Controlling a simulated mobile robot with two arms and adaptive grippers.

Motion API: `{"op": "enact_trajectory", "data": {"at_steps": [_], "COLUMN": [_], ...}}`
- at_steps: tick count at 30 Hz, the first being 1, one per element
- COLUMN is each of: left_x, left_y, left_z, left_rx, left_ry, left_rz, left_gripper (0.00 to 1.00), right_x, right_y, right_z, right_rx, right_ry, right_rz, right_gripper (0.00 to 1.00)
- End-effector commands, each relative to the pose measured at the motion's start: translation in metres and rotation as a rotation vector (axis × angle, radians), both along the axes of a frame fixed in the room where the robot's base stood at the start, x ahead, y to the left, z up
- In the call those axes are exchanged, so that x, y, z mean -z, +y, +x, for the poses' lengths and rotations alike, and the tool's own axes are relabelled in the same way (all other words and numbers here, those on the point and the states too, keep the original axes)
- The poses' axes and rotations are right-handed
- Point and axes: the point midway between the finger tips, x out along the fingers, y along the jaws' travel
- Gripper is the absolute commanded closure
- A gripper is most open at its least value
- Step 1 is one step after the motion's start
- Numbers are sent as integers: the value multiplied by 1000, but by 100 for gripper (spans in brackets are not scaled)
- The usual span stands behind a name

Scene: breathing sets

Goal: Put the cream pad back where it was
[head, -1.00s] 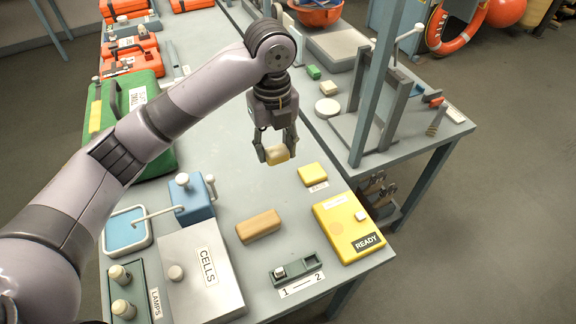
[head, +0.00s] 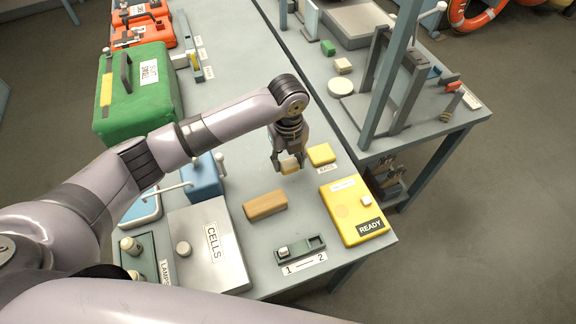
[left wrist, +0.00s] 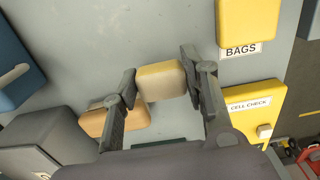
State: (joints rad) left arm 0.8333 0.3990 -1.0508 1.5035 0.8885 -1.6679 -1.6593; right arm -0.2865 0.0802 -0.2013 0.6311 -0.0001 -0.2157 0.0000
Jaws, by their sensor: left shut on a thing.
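My left gripper (head: 289,168) is shut on a small cream pad (head: 290,166) with a tan side. The pad shows between the two fingers in the left wrist view (left wrist: 160,80). It appears held above the grey bench, left of the yellow block (head: 321,154) by the BAGS label and beyond the tan wooden block (head: 265,205). The gap between pad and bench is hard to judge. My right gripper is not in view.
A yellow READY box (head: 352,212), a small 1–2 switch tray (head: 300,250), a grey CELLS box (head: 208,245) and a blue box (head: 203,178) surround the gripper. A green case (head: 137,95) stands at left. Another cream block (head: 343,66) lies on the right-hand bench.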

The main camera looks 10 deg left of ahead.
Motion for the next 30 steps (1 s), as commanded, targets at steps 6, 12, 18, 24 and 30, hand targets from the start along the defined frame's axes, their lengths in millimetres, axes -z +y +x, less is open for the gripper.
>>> {"op": "enact_trajectory", "data": {"at_steps": [6,12,18,24,30], "left_x": [31,42,43,45,45], "left_y": [0,0,0,0,0], "left_z": [-1,0,0,0,0], "left_rx": [-2,1,1,0,0], "left_ry": [3,0,0,1,1], "left_rz": [1,0,0,1,1], "left_gripper": [82,82,82,53,39], "right_x": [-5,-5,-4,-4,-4], "right_y": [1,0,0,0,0], "right_z": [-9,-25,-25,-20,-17], "right_rx": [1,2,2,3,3], "right_ry": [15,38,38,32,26], "right_rz": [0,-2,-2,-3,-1], "right_gripper": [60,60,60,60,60]}}
